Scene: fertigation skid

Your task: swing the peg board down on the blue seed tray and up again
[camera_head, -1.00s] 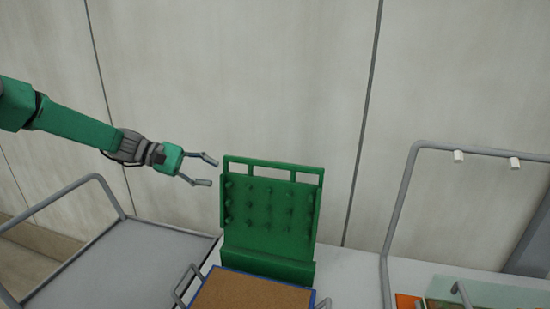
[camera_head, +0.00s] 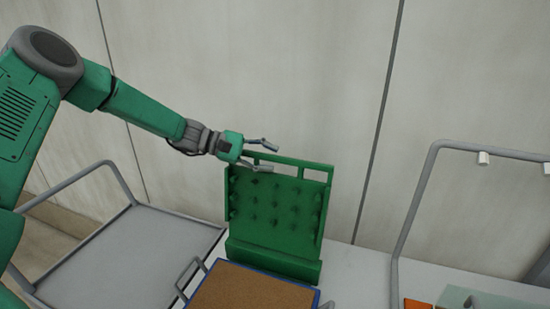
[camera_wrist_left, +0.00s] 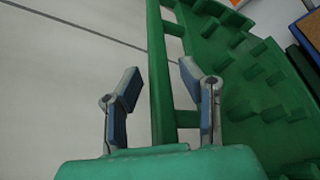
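The green peg board (camera_head: 275,205) stands raised behind the blue seed tray, its rows of pegs facing me. Its top has a handle bar (camera_head: 298,162) with open slots below it. The blue-rimmed seed tray (camera_head: 188,305), filled with brown material, lies in front of the board's foot. My left gripper (camera_head: 265,155) is at the upper left end of the bar, fingers apart. In the left wrist view the bar (camera_wrist_left: 160,85) runs between the two open fingers (camera_wrist_left: 160,95), which do not appear closed on it. My right gripper is not in view.
A grey cart (camera_head: 130,255) with a tube rail stands at the left. A grey tube frame (camera_head: 412,205) with white fittings rises at the right, near an orange item (camera_head: 417,304). A pale wall is behind. The white table (camera_head: 355,270) is bare right of the board.

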